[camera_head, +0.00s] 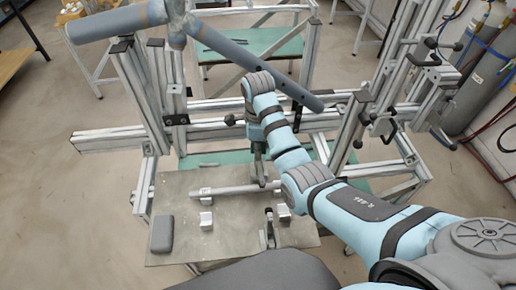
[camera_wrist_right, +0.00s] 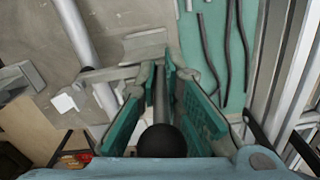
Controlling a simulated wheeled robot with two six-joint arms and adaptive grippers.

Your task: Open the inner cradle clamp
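Narrow gaps show between pads and rod, though contact near the tips is unclear. The gripper partly hides the clamp here in the head view. A second clamp (camera_head: 269,228) with an upright lever stands nearer me on the plate. My left gripper is out of view.
The metal plate (camera_head: 180,215) carries pale blocks (camera_head: 206,221) and a dark grey pad (camera_head: 162,234). Aluminium uprights (camera_head: 350,130) stand behind. A large grey tube assembly (camera_head: 120,22) spans the upper left. Gas cylinders (camera_head: 485,80) stand at right. Open floor lies left.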

